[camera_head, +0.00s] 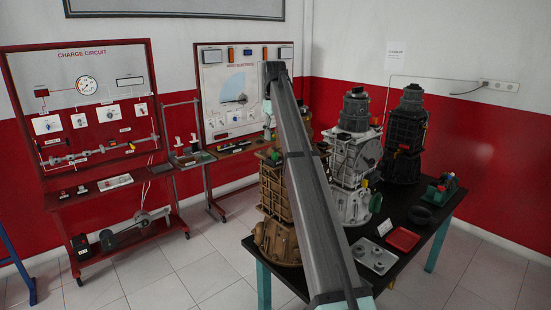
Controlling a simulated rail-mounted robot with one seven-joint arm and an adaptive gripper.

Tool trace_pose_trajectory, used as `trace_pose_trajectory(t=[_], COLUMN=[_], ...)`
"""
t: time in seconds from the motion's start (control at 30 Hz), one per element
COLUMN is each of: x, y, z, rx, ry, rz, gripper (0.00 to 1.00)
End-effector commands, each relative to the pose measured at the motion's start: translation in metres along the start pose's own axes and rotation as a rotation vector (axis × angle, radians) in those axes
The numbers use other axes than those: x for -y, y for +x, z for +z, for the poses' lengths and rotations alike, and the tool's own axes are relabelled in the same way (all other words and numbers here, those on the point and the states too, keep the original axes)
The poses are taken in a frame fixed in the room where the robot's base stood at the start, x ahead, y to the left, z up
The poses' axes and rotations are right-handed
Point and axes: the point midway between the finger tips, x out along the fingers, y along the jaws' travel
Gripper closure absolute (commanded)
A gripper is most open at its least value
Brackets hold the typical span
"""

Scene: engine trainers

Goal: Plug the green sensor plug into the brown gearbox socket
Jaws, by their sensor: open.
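The brown gearbox (273,190) stands upright on the dark table, left of and partly behind my arm. A small green part (276,157) shows near its top; I cannot tell whether it is a plug or a socket. No part can be clearly identified as the green sensor plug, and the brown gearbox's socket cannot be made out. My arm slants across the middle of the view, and my gripper cannot be made out.
The dark table (405,268) also holds a black gearbox (404,140), a red tray (403,239), a grey plate with round parts (374,256), a black ring (420,215) and a small red-green assembly (441,190). A red charge-circuit board (85,95) stands left. Tiled floor is clear front left.

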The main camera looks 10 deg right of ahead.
Motion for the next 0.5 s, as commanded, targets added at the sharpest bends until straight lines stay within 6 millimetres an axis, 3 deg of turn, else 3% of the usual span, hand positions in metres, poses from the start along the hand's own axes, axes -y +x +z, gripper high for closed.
trace_pose_trajectory(t=[0.3,0.5], x=[0.000,0.000], y=[0.024,0.025], z=[0.001,0.000], rx=[0.001,0.000], ry=[0.000,0.000], rz=[0.000,0.000], gripper=[0.46,0.46])
